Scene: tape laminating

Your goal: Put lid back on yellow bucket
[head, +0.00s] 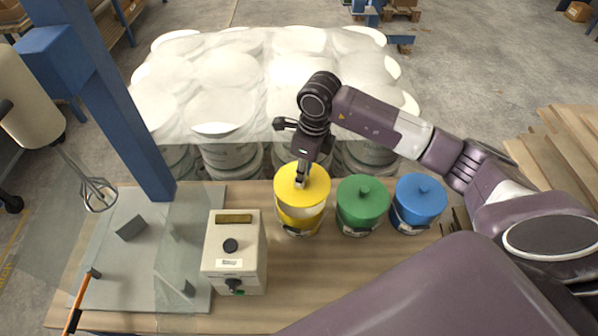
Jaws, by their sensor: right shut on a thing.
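The yellow bucket (299,218) stands on the wooden bench, left of the green and blue buckets. A yellow lid (287,184) is at the top of the bucket; whether it is fully seated or slightly above the rim I cannot tell. My right gripper (302,178) points down from above and is shut on the lid's knob, which its fingers mostly hide. My left gripper is not in view.
A green bucket (362,207) and a blue bucket (418,202), both lidded, stand to the right. A beige control box (233,255) stands left. Behind are wrapped white drums (225,100). A mixer whisk (98,193) hangs at left. Bare bench lies in front of the buckets.

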